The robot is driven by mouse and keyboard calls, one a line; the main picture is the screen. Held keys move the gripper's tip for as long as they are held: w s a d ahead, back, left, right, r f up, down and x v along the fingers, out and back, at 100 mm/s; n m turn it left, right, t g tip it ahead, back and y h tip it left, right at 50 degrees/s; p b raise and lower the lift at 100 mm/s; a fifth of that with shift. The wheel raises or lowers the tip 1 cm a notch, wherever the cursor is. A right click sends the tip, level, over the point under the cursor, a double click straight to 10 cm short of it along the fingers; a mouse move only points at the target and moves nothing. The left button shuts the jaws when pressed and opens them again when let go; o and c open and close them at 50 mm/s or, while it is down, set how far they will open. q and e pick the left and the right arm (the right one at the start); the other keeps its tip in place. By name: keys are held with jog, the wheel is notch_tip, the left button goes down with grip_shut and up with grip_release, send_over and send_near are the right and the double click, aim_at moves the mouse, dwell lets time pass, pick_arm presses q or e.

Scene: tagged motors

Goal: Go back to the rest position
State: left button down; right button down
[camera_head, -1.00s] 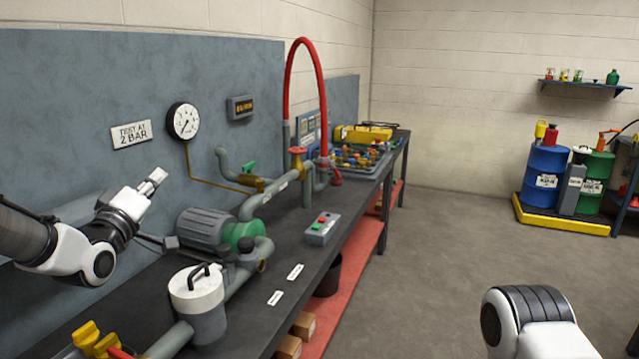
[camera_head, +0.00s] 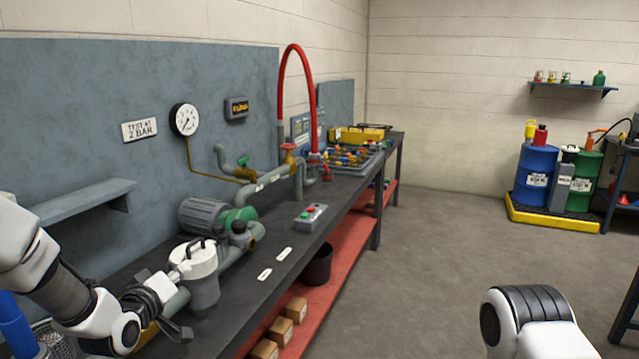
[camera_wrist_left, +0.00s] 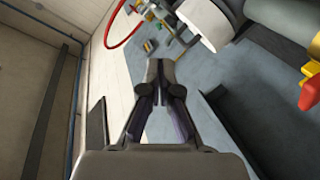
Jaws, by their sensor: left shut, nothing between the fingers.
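My left arm comes in at the lower left. My left gripper (camera_head: 181,268) is shut and empty, pointing up and to the right. In the head view its tip overlaps the white-lidded strainer pot (camera_head: 203,283) on the bench; whether they touch cannot be told there. In the left wrist view the fingers of my left gripper (camera_wrist_left: 160,76) meet at their tips with nothing between them, and a white cylinder (camera_wrist_left: 204,24) shows beyond them. My right gripper is out of view; only a white and black part of my right arm shows at the lower right.
The dark workbench (camera_head: 235,305) carries a grey-green pump (camera_head: 205,216), pipes and a button box (camera_head: 311,216). A wall shelf (camera_head: 85,200) juts out above the left arm. Drums (camera_head: 537,172) stand on a yellow-edged pallet at the right. The floor (camera_head: 440,240) is clear.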

pick_arm(q)
jog(key=s+d+f+m+g+b, duration=0.1)
jog(key=s+f+g, duration=0.45)
jog(key=f, duration=0.75)
jog(key=s+d+f+m+g, duration=0.1)
jog(key=s+f+g, duration=0.1)
jog(key=s+f, duration=0.8)
jog(key=s+f+m+g, duration=0.1)
jog(key=s+f+g, duration=0.1)
jog(key=s+f, duration=0.3)
jog(key=s+d+f+m+g+y+b, duration=0.1)
jog(key=s+f, duration=0.5)
jog(key=s, duration=0.6)
jog(key=s+f+m+g, duration=0.2)
jog(key=s+f+g, duration=0.3)
jog(key=s, duration=0.4)
jog(key=shift+s+d+f+y, duration=0.15)
jog(key=shift+f+y, duration=0.15)
jog(key=shift+f, duration=0.15)
jog(key=shift+g, duration=0.25)
